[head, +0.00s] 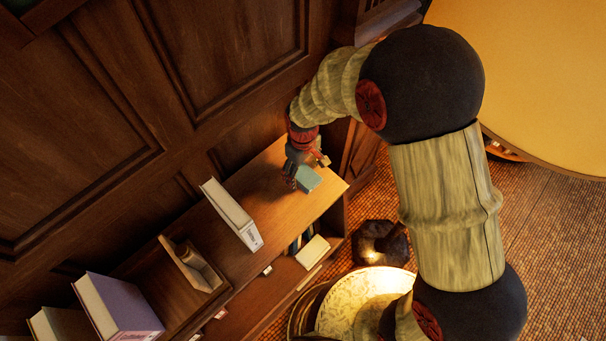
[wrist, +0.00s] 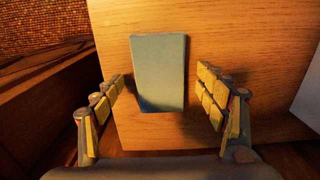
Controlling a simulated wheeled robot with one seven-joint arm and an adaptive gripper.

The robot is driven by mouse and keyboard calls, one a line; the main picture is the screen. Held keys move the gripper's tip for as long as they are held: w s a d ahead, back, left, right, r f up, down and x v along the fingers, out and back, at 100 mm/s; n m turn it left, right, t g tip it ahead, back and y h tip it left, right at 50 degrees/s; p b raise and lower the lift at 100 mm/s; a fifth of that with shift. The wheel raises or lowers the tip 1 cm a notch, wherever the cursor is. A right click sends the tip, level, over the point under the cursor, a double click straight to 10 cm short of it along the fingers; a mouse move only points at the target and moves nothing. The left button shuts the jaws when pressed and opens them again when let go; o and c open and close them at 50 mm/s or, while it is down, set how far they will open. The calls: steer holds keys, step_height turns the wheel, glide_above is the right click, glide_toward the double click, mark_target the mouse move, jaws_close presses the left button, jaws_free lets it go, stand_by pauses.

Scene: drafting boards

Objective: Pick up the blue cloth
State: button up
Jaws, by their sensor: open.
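The blue cloth (wrist: 160,72) looks like a flat grey-blue rectangle lying on the wooden top of a low shelf. In the head view the cloth (head: 308,179) is near the far right end of that top. My gripper (wrist: 158,92) is open, with one finger on each side of the cloth and a gap to it on both sides. In the head view my gripper (head: 304,172) is just above the shelf top at the cloth, and its fingers are partly hidden by my wrist.
The wooden shelf (head: 264,205) stands along a panelled wall (head: 90,120). A white upright book (head: 232,214) stands on the top, left of the cloth. More books (head: 118,308) are at lower left. A lit lamp (head: 362,298) and a large yellow round thing (head: 540,80) are to the right.

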mark_target(303, 173)
steer(key=shift+c, duration=1.4)
steer(key=c, duration=0.7)
steer(key=shift+c, duration=0.9)
steer(key=shift+r, duration=0.1)
steer(key=shift+w+r, duration=0.1)
steer(key=shift+r, duration=0.35)
step_height(303, 173, up, 2)
steer(key=shift+r, duration=0.15)
steer(key=s+r, duration=0.9)
steer(key=s, duration=0.5)
steer(key=shift+a+r+p, duration=0.2)
steer(key=shift+r+p, duration=0.15)
steer(key=shift+p, duration=0.1)
